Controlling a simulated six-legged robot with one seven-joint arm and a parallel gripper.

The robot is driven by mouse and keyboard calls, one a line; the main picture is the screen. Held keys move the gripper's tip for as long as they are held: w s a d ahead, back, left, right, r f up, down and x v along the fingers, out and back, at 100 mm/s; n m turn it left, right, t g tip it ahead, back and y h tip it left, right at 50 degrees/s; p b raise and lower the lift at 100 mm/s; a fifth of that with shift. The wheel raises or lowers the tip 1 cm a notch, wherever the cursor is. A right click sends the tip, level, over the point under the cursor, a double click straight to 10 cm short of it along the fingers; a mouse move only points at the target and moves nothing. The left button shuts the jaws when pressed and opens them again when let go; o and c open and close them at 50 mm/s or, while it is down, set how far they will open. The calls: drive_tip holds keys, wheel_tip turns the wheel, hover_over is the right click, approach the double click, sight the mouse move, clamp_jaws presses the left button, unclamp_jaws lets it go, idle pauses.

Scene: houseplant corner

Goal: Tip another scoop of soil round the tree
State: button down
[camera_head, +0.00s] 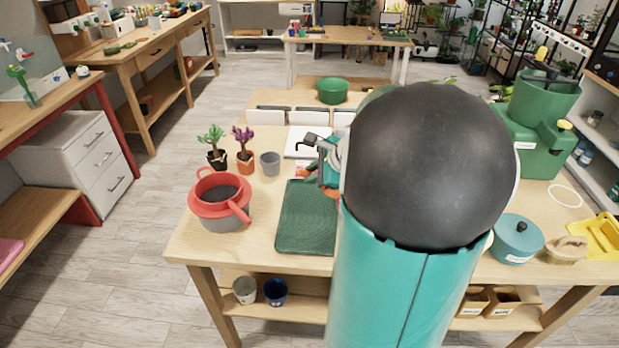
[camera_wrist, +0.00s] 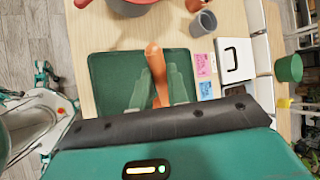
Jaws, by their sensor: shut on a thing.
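My gripper (camera_head: 327,168) is over the green mat (camera_head: 305,232). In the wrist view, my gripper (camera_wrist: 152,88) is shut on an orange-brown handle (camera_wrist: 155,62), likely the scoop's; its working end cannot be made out. Two small tree-like plants stand left of the mat: a green one (camera_head: 212,139) in a black pot and a purple one (camera_head: 243,136) in a terracotta pot. I cannot tell which is the tree. A grey pot with a red rim and handle (camera_head: 222,208) stands at the front left, with a dark inside that may be soil. My arm hides the table's middle.
A grey cup (camera_head: 270,164) stands beside the purple plant. A green bowl (camera_head: 332,91) is at the back. A teal lidded pot (camera_head: 516,240), a brush (camera_head: 567,250) and a yellow dustpan (camera_head: 600,238) are at the right. Pink and blue cards (camera_wrist: 203,64) lie beside the mat.

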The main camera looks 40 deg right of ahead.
drive_tip(key=shift+s+d+r+m+t+y, duration=0.45)
drive_tip(key=shift+s+d+m+t+y, duration=0.3)
drive_tip(key=shift+d+t+y, duration=0.5)
drive_tip(key=shift+s+d+r+m+t+y, duration=0.4)
drive_tip(key=shift+s+d+m+t+y, duration=0.55)
drive_tip(key=shift+d, duration=0.65)
drive_tip(key=shift+s+d+r+m+t+y, duration=0.55)
drive_tip(key=shift+d+t+y, duration=0.45)
drive_tip(key=shift+d+y, duration=0.35)
drive_tip(key=shift+f, duration=0.1)
